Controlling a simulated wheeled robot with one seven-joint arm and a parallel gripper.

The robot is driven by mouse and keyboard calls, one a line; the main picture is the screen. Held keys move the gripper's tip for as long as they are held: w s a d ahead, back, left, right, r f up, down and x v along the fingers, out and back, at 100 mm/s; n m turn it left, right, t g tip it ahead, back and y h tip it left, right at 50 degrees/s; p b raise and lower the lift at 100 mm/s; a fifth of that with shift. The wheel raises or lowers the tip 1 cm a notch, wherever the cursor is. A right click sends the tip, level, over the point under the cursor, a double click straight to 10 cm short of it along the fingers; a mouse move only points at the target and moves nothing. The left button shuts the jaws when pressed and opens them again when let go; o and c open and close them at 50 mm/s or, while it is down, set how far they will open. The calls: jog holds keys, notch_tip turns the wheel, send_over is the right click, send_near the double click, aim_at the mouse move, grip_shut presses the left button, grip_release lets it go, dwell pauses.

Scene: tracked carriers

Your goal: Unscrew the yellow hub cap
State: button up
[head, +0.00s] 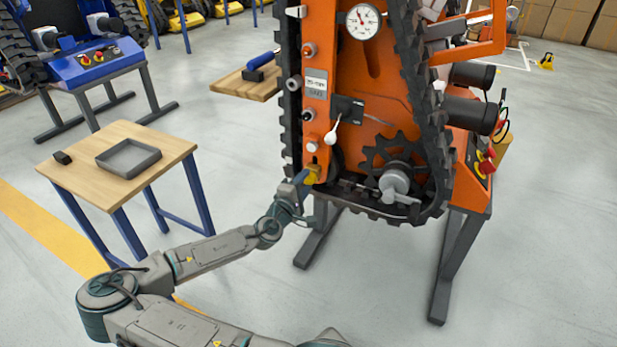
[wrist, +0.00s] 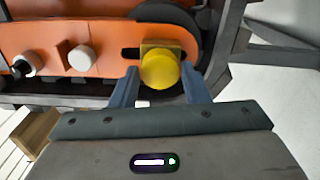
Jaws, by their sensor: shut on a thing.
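The yellow hub cap (wrist: 161,71) is round and sits at the lower end of the orange tracked carrier (head: 375,90), in front of a brass-coloured block beside a dark slot. In the head view the cap (head: 311,177) is small and partly hidden by my gripper (head: 302,178). In the wrist view the two blue-grey fingers of my gripper (wrist: 160,86) stand on either side of the cap and are shut on it. The cap is still at the carrier's side panel.
A black track runs around the carrier, with a dark sprocket (head: 394,165) to the right of my gripper. White knobs (wrist: 82,58) sit close by on the panel. A wooden table (head: 75,182) with a grey tray (head: 128,174) stands at left. The floor between is clear.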

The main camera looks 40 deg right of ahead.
jog(key=shift+s+a+n, duration=0.1)
jog(key=shift+n, duration=1.5)
jog(key=shift+a, duration=0.15)
jog(key=shift+v, duration=1.3)
jog(key=shift+v, duration=1.75)
jog(key=shift+a, duration=0.1)
jog(key=shift+c, duration=0.2)
